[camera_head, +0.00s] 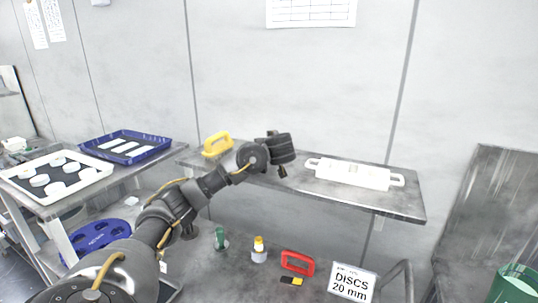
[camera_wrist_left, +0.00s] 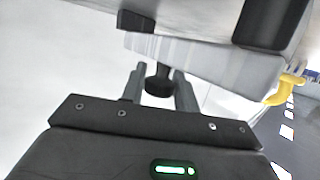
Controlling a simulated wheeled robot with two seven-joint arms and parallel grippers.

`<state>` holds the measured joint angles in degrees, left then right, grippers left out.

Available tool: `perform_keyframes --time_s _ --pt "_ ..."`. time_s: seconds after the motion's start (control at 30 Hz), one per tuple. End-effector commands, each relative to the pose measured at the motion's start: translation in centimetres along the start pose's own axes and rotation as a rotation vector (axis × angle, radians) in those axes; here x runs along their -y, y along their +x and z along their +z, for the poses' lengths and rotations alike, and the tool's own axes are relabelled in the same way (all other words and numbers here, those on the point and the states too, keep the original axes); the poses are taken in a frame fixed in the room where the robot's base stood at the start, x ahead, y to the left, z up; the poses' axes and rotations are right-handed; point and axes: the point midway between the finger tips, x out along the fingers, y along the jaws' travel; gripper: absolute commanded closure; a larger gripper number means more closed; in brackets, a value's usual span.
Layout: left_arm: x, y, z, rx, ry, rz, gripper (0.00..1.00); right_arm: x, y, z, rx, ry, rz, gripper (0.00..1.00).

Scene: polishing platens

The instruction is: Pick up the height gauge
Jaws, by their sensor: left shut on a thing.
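My left gripper (camera_wrist_left: 158,78) is shut on a small dark knob-like piece (camera_wrist_left: 158,84) in the left wrist view; one finger is on each side of it. It looks like part of the height gauge, but I cannot make out the gauge's full shape. In the head view my left arm reaches up from the lower left, and its dark wrist is in front of the raised shelf (camera_head: 400,203). The wrist hides most of the held thing there. My right gripper is not in view.
A yellow handled block (camera_head: 217,145) and a white two-handled piece (camera_head: 352,173) are on the shelf. Trays (camera_head: 126,146) stand left.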

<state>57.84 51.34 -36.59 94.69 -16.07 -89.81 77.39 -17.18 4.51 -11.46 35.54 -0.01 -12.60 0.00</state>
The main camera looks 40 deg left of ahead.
Motion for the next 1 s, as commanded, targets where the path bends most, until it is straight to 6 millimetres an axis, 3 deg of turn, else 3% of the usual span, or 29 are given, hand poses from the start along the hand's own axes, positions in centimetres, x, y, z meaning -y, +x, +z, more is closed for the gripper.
perform_keyframes --time_s 0.1,0.47,0.67,1.0 --pt "0.0 0.0 0.0 0.000 0.000 -0.001 1.00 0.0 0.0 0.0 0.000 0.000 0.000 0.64" --pt "0.0 -0.1 -0.3 -0.001 -0.003 0.000 1.00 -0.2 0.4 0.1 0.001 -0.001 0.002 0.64" --pt "-0.1 -0.7 -2.3 -0.002 -0.009 0.003 1.00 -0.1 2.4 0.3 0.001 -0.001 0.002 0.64" --pt "2.7 -7.7 -7.2 -0.004 -0.005 0.005 1.00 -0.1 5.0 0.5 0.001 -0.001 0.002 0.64"
